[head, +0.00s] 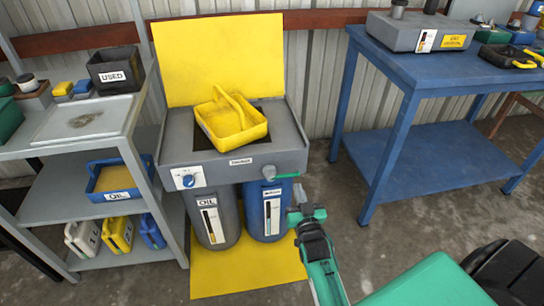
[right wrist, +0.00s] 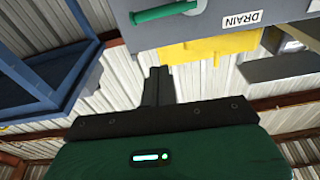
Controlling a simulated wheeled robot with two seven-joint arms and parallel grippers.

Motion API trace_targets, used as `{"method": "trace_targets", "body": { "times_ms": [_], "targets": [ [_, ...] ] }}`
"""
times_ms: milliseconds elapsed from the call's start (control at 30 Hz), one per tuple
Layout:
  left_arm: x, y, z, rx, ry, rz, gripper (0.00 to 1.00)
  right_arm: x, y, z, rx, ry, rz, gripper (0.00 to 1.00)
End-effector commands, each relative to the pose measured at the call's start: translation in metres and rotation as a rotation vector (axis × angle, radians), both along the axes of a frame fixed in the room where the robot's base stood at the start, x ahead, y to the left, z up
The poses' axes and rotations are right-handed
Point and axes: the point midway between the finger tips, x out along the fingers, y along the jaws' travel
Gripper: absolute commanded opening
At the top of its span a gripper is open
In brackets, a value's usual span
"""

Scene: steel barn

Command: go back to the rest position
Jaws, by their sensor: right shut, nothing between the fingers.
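My right gripper (head: 299,193) is beside the blue drum at the front right of the grey parts washer (head: 285,150). In the right wrist view its dark fingers (right wrist: 158,85) are together with nothing between them. A green drain handle (head: 287,175) sticks out from the washer just above the gripper in the head view. The handle also shows in the right wrist view (right wrist: 165,12), beside the DRAIN label, apart from the fingers. My left gripper is in neither view.
A yellow caddy (head: 240,127) sits in the washer basin. A grey shelf cart (head: 90,142) with bins and jugs stands left. A blue workbench (head: 400,75) with equipment stands right. A yellow mat (head: 245,270) lies under the drums. Bare concrete floor shows between washer and bench.

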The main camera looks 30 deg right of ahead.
Motion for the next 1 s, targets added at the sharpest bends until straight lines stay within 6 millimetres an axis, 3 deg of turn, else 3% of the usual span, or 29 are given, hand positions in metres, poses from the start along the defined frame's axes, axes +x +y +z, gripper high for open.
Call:
{"method": "trace_targets", "body": {
  "times_ms": [267, 467, 667, 1000],
  "targets": [
    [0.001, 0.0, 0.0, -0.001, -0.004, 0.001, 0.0, -0.003, 0.002, -0.002, 0.003, 0.039, 0.01, 0.0],
    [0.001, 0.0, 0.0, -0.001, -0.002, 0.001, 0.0, -0.023, 0.018, -0.014, 0.024, 0.256, 0.062, 0.0],
    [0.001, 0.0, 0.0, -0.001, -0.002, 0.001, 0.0, -0.065, 0.049, -0.029, 0.047, 0.544, 0.141, 0.0],
    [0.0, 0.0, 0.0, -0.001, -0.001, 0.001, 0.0, -0.171, 0.104, -0.041, 0.058, 1.015, 0.294, 0.0]
  ]
}}
